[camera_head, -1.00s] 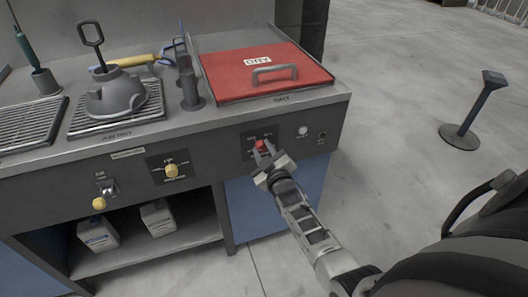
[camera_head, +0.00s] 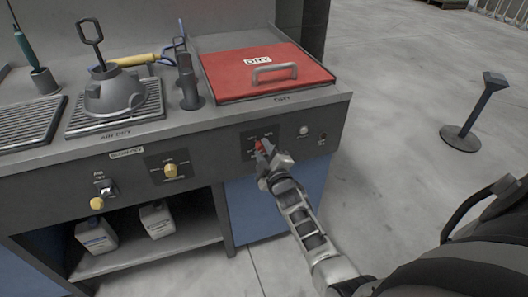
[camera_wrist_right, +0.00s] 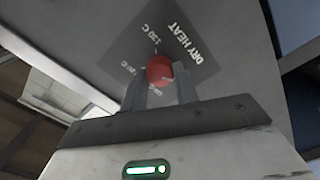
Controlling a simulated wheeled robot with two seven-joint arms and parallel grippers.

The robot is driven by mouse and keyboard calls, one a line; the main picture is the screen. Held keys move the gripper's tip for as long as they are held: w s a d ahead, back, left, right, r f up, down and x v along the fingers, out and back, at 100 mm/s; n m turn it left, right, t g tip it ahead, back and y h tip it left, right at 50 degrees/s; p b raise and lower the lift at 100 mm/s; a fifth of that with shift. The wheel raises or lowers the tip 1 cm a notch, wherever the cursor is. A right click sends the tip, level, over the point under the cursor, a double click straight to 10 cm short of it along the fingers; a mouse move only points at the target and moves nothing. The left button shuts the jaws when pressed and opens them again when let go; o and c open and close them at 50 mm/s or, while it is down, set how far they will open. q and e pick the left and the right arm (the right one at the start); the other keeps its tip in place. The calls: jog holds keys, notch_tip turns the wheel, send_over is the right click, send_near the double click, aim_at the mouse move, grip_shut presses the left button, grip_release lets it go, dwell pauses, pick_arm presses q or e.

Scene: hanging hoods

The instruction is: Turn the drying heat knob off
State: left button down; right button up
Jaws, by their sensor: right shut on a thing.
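The red drying heat knob (camera_head: 259,145) sits on a dark label plate on the front panel, below the red DRY lid. In the right wrist view the knob (camera_wrist_right: 159,70) shows with "DRY HEAT" and "130 C" lettering around it; other marks are too small to read surely. My right gripper (camera_head: 263,152) comes up from below right and is shut on the knob, with a finger on each side of it in the right wrist view (camera_wrist_right: 160,88). The fingers cover part of the knob's plate. My left gripper is not in view.
The red lid (camera_head: 226,78) with a grey handle is above the knob. A white button (camera_head: 303,131) is right of it. A yellow knob (camera_head: 171,170) is on the panel to the left. A post (camera_head: 476,112) stands on open floor at right.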

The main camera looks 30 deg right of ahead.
jog(key=shift+f, duration=0.1)
jog(key=o, duration=0.9)
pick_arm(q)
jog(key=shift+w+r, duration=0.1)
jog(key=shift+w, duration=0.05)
pick_arm(e)
jog(key=shift+o, duration=0.4)
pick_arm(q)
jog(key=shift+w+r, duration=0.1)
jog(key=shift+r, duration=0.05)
